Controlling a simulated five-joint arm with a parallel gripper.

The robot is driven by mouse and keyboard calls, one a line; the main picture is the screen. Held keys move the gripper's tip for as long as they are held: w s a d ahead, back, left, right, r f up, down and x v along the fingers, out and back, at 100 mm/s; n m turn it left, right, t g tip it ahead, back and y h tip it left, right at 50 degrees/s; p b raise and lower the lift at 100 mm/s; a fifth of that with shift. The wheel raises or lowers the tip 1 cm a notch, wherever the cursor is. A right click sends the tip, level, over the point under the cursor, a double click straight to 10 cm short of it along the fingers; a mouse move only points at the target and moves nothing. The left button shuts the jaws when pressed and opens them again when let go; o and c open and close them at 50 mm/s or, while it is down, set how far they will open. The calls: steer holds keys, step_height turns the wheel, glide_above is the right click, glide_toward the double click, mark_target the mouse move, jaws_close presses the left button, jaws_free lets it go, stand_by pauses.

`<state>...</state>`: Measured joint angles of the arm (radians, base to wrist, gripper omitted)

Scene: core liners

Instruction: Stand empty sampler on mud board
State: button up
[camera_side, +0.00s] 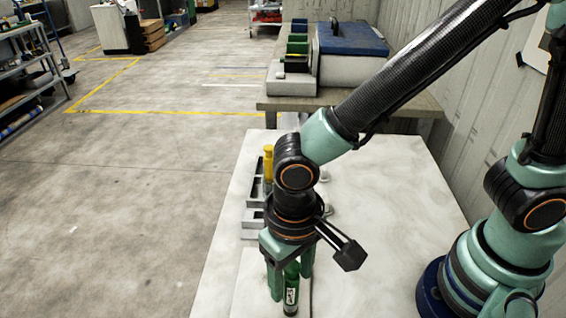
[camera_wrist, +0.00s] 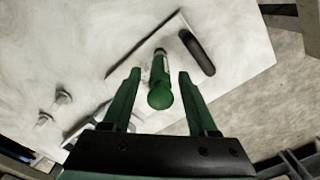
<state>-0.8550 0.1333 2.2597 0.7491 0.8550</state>
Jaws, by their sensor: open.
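A green sampler (camera_side: 291,291) with a white label stands upright on a pale board (camera_side: 248,285) at the front of the table. In the wrist view, the sampler's round green top (camera_wrist: 160,97) faces me, and the board (camera_wrist: 228,40) shows a dark slot near its edge. My gripper (camera_side: 289,284) points down over the sampler, with its fingers open on either side of it. The wrist view shows a gap between the sampler and each finger of my gripper (camera_wrist: 160,74). Part of the sampler is hidden by my gripper in the side view.
A yellow sampler-like piece (camera_side: 268,163) stands at a grey rack (camera_side: 252,217) behind my gripper. Small pale knobs (camera_wrist: 64,97) stand on the table. A bench with a blue-lidded box (camera_side: 350,38) is at the back. The table's right part is clear.

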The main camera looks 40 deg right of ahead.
step_height(320, 180, up, 11)
steer(key=shift+r, duration=0.4)
steer(key=shift+w+d+r, duration=0.2)
steer(key=w+d+r+t, duration=0.1)
steer(key=w+d+t, duration=0.1)
steer(key=d, duration=1)
steer(key=w+d+r+t, duration=0.2)
steer(key=w+d, duration=0.3)
steer(key=d, duration=0.7)
steer(key=shift+t, duration=0.8)
